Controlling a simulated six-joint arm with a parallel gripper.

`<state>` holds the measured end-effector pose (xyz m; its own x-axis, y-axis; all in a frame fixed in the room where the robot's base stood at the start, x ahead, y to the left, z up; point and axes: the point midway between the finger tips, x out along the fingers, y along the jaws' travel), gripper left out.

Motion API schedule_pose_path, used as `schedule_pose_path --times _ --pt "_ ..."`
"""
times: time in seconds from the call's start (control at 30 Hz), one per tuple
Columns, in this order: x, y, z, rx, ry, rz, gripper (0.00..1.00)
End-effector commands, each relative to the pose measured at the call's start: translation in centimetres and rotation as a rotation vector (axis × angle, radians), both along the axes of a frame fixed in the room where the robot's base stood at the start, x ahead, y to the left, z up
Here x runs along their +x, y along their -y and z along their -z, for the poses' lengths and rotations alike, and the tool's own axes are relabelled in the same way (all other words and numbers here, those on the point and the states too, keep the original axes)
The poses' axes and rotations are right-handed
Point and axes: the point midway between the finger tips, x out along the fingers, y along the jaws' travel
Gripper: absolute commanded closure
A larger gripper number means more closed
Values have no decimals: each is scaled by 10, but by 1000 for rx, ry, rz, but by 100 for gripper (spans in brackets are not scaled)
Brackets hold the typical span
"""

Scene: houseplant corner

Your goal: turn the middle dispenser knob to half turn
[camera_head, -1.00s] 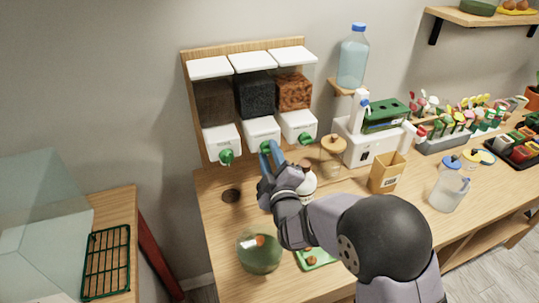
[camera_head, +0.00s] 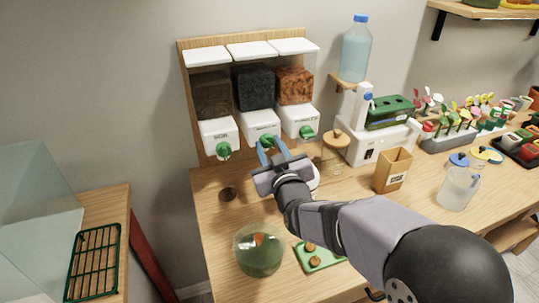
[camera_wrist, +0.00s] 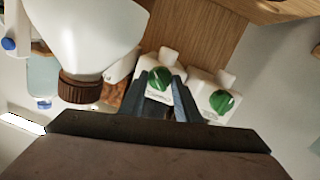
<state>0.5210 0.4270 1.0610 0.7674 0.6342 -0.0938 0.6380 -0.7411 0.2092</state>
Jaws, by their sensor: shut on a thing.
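The dispenser has three white units on a wooden back board (camera_head: 183,95), each with a green knob. The middle knob (camera_head: 267,141) is on the unit with dark contents. My gripper (camera_head: 272,150) reaches it from below and in front, with its blue fingers on either side of it. In the wrist view, the middle knob (camera_wrist: 160,78) sits between the fingertips, and my gripper (camera_wrist: 162,98) is shut on it. The left knob (camera_head: 223,150) and right knob (camera_head: 306,133) are clear of the fingers. The middle knob's exact turn angle is hard to read.
A white bottle with a brown cap (camera_wrist: 85,55) is close to the wrist camera; my wrist mostly hides it in the head view. A round-lidded jar (camera_head: 335,150), a cardboard box (camera_head: 393,170), a green glass bowl (camera_head: 258,250) and a green tray (camera_head: 318,256) stand nearby.

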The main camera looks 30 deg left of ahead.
Motion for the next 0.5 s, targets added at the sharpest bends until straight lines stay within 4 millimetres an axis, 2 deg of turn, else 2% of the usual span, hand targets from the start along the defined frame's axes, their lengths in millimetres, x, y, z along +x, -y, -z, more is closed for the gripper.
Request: schedule_pose_path --times 0.5 --pt "2 2 2 340 -339 1 93"
